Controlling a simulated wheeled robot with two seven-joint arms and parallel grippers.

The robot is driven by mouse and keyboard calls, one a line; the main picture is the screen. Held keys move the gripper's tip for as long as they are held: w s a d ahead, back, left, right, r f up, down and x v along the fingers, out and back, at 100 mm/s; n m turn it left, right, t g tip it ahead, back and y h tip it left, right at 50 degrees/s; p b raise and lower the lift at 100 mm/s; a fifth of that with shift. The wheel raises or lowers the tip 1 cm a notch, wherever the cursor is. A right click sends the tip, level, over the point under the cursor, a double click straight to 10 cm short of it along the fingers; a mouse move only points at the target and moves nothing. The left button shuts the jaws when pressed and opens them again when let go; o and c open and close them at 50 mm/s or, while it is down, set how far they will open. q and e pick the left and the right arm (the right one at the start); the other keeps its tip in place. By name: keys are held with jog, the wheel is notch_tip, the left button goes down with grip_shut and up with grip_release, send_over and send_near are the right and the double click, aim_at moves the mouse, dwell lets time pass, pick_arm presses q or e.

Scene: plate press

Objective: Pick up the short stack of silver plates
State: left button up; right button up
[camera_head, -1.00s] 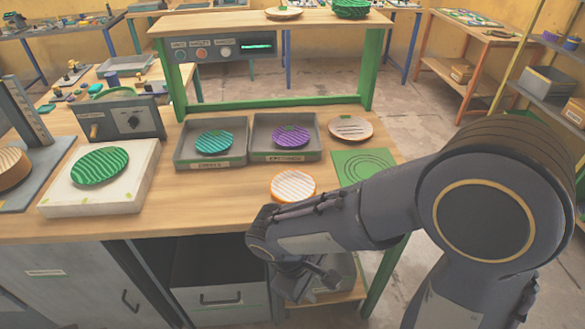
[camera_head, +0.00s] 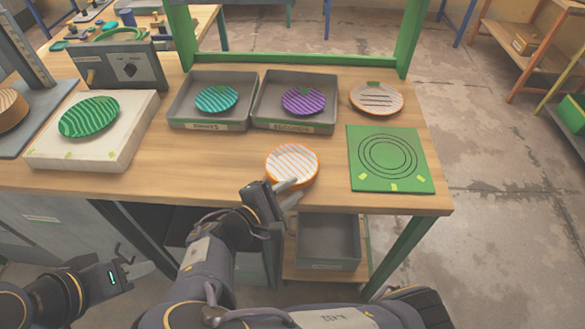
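A pale silver-white striped plate stack with an orange rim (camera_head: 291,165) sits on the wooden table near its front edge. It looks low; the number of plates cannot be told. My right gripper (camera_head: 291,190) is at the stack's front left edge, its fingertips slightly apart. Whether they touch the rim cannot be told. My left gripper (camera_head: 135,262) is open and empty, low at the left in front of the cabinet. Another pale striped plate with a brownish rim (camera_head: 376,98) lies at the back right of the table.
Two grey trays hold a teal plate (camera_head: 216,98) and a purple plate (camera_head: 303,100). A green mat with rings (camera_head: 388,158) lies bare at the right. A green plate (camera_head: 89,116) rests on a white block (camera_head: 118,150). A grey bin (camera_head: 328,240) stands below the table edge.

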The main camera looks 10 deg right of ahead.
aim_at(300, 185)
jog(key=b+x, duration=0.1)
jog(key=x, duration=0.1)
jog(key=shift+w+d+f, duration=0.1)
jog(key=shift+d+f, duration=0.1)
jog(key=shift+d, duration=0.1)
jog(key=shift+w+d, duration=0.2)
jog(key=shift+c, duration=0.3)
grip_shut()
jog(key=shift+r, duration=0.15)
